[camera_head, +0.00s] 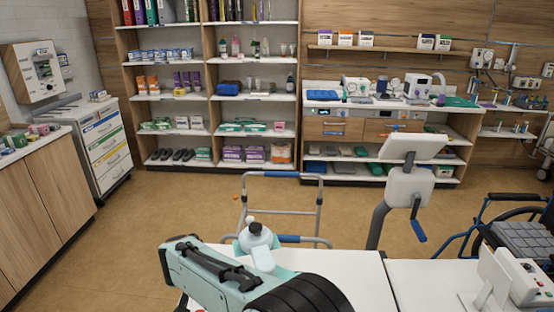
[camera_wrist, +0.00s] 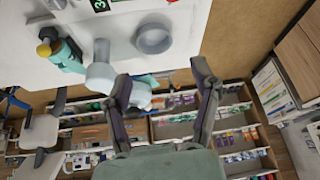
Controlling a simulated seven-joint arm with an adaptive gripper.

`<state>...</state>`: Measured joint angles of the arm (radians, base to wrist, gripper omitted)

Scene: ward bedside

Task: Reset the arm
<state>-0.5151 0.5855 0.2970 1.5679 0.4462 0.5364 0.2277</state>
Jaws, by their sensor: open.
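My gripper (camera_wrist: 162,76) shows in the wrist view with its two dark fingers spread wide and nothing between the tips. Beyond the fingers is a white table top (camera_wrist: 195,18), which also shows in the head view (camera_head: 345,268). A grey-white round cup (camera_wrist: 153,39) stands on it. A pale bottle-like thing (camera_wrist: 100,70) is left of the cup. A pale blue-white thing is partly hidden behind the left finger. In the head view, my teal arm covers the near part of the table and the fingers are not clear.
A teal item with a yellow part (camera_wrist: 60,50) lies at the left in the wrist view. In the head view, a walker (camera_head: 318,205) stands behind the table, a monitor stand (camera_head: 408,187) and a wheelchair (camera_head: 515,235) are right. Open floor (camera_head: 180,210) lies left, before stocked shelves (camera_head: 250,97).

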